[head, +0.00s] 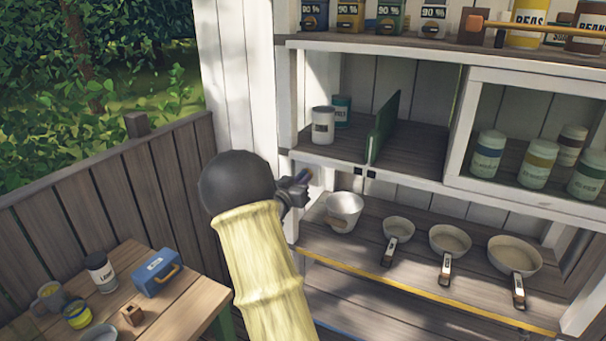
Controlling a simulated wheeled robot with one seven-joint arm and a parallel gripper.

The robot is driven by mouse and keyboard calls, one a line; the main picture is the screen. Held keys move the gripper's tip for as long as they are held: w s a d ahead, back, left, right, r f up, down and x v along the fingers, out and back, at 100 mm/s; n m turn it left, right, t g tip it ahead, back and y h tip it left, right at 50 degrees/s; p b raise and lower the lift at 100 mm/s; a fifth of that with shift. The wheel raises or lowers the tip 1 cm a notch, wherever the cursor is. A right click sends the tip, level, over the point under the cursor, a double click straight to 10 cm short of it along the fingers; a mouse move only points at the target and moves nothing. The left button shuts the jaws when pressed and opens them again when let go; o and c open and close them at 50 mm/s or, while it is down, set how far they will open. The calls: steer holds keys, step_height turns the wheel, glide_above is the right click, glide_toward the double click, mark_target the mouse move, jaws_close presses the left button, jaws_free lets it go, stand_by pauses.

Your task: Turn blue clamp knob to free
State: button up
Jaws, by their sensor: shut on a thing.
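My gripper (299,187) is at the left front edge of the cubby unit, at the height of the middle shelf's edge. It is shut on a small dark blue part, which looks like the blue clamp knob (304,176). Only a little of the knob shows past the fingers, and its turn angle cannot be told. My arm and its dark round joint hide what lies to the left of the gripper.
A white pot (344,212) stands just right of and below my gripper, with several pans beside it. A white jar (322,125) and a teal can (342,110) stand above. A wooden table (185,292) with a blue box (157,273) is at lower left.

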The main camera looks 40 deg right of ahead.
steer(key=n+p, duration=0.2)
steer(key=shift+n, duration=0.4)
steer(key=n+p, duration=0.4)
stand_by(0.3)
